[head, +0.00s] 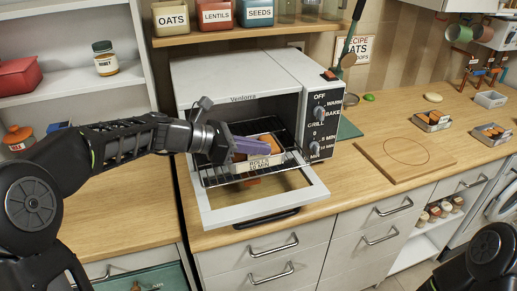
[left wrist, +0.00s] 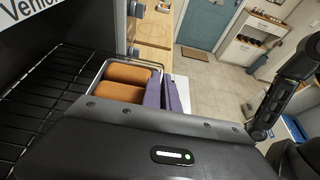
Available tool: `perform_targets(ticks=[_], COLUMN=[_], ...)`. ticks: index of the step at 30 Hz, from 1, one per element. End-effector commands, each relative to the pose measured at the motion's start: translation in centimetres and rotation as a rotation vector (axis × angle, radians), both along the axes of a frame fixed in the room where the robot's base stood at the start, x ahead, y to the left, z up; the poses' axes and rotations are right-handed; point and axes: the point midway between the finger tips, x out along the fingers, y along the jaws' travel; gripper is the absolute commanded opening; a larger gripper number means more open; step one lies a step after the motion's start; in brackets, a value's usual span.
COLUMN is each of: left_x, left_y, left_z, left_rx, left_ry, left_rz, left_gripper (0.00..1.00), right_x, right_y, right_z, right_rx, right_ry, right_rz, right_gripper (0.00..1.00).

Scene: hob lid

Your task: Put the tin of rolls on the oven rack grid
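The tin of rolls (head: 262,163) carries a label reading "ROLLS 10 MIN" and sits at the open mouth of the oven, over the front of the rack grid (head: 218,173). I cannot tell whether it rests on the wires. In the left wrist view the brown rolls (left wrist: 122,83) lie inside the tin, beside the dark rack grid (left wrist: 45,95). My left gripper (head: 262,147) has purple fingers at the tin's edge. In the left wrist view these fingers (left wrist: 166,95) are close together on either side of the tin's wall. My right gripper is out of view.
The oven door (head: 262,214) is folded down in front. The oven's knob panel (head: 320,120) stands right of the opening. A wooden board (head: 405,158) lies on the counter to the right, and small trays (head: 432,121) stand further back. The counter at left (head: 120,210) is clear.

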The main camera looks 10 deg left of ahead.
Motion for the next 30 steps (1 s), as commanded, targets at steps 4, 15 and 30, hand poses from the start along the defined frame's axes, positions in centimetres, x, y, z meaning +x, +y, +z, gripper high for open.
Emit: perform_targets(ticks=[4,15,30], left_x=[0.03,0.02,0.02], left_y=[0.02,0.01,0.01], left_z=[-0.39,-0.68,-0.38], left_rx=[-0.001,0.000,0.000], left_ry=[-0.005,-0.002,-0.002], left_rz=[0.001,0.001,0.000], left_gripper=[0.00,0.10,0.25], right_x=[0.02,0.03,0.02], right_y=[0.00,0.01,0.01], right_z=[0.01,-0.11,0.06], right_rx=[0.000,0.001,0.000], right_ry=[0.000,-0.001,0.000], right_rz=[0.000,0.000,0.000], right_gripper=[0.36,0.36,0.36])
